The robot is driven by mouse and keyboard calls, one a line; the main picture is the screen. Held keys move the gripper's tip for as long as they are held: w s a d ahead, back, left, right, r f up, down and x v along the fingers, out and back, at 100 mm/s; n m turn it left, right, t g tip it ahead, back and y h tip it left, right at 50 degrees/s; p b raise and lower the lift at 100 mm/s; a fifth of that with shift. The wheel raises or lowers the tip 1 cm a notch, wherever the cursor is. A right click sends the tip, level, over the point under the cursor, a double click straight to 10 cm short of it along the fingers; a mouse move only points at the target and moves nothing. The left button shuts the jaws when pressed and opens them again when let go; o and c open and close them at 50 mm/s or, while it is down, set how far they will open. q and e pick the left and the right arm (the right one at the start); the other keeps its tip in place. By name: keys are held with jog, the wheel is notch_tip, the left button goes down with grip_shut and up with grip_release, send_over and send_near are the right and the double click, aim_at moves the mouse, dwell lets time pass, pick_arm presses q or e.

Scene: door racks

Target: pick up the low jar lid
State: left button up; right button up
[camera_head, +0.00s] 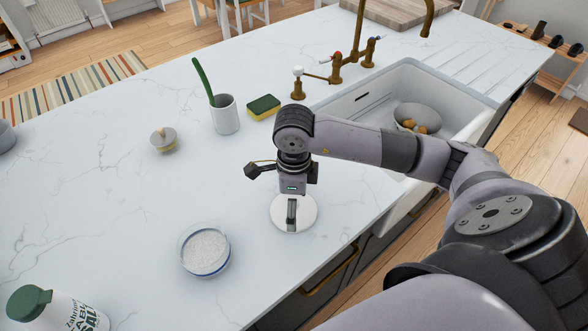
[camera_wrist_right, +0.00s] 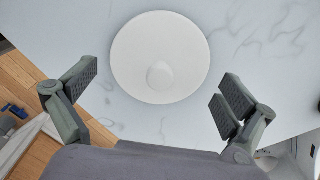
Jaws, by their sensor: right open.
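The low jar lid (camera_head: 306,214) is a flat white disc lying on the pale marble counter near its front edge. In the right wrist view the lid (camera_wrist_right: 155,35) shows whole, with a small round white knob at its middle. My right gripper (camera_head: 290,196) is above the lid, pointing down, and hides part of it in the head view. In the wrist view its fingers (camera_wrist_right: 154,90) are spread wide and empty, with the lid ahead of them. The low jar (camera_head: 205,250), clear and full of white grains, stands open to the left of the lid. My left gripper is not in view.
A salt bottle (camera_head: 62,310) with a green cap stands at the front left. The sink (camera_head: 440,85) holds a bowl. The left counter is mostly clear.

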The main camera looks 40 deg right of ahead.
jog(key=shift+f, duration=0.3)
jog(key=shift+c, duration=0.4)
jog(key=c, duration=2.3)
